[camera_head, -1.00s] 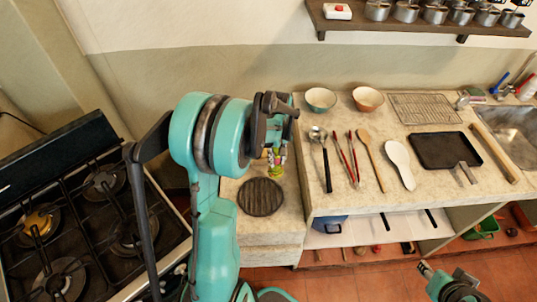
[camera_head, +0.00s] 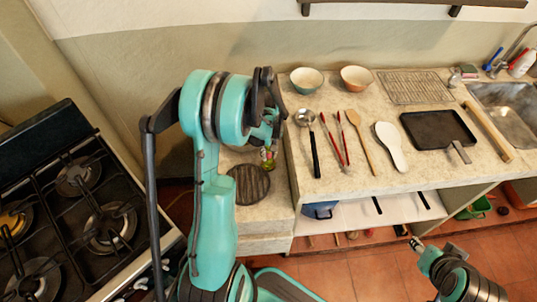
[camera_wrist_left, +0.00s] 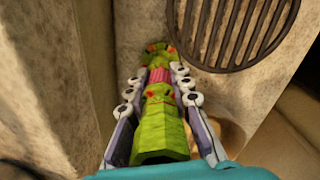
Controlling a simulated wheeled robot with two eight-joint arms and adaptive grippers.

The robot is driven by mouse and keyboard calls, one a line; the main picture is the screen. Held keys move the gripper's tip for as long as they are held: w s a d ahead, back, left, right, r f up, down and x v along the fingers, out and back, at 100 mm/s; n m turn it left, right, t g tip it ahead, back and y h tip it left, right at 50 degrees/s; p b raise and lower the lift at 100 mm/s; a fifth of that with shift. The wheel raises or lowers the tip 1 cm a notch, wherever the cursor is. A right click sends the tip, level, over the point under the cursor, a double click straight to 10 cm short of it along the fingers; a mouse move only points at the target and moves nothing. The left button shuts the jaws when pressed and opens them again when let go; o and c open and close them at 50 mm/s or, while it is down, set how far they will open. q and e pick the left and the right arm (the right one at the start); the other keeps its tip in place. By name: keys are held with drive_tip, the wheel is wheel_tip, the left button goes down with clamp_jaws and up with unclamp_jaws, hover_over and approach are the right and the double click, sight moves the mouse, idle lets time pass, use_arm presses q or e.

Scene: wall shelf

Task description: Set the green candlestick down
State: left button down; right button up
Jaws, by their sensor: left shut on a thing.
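The green candlestick (camera_wrist_left: 160,125) has carved faces and a pink-red band. In the left wrist view it lies between the two fingers of my left gripper (camera_wrist_left: 158,84), which is shut on it. Its far end points towards the pale stone counter; I cannot tell whether it touches. In the head view only a small part of the candlestick (camera_head: 268,158) shows, below my left gripper (camera_head: 267,132) and just right of a round dark grate (camera_head: 248,185). My right gripper (camera_head: 418,244) is low at the right, over the floor; its fingers are too small to read.
Right of the candlestick is the higher counter (camera_head: 340,180) with a ladle (camera_head: 306,118), tongs, spoons, a dark pan (camera_head: 438,128) and two bowls (camera_head: 307,80). The stove (camera_head: 90,220) is at the left. Bare stone shows around the grate.

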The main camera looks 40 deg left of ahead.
use_arm(q)
drive_tip(key=shift+r, duration=0.1)
drive_tip(key=c, duration=1.4)
unclamp_jaws()
drive_tip(key=shift+o, duration=0.2)
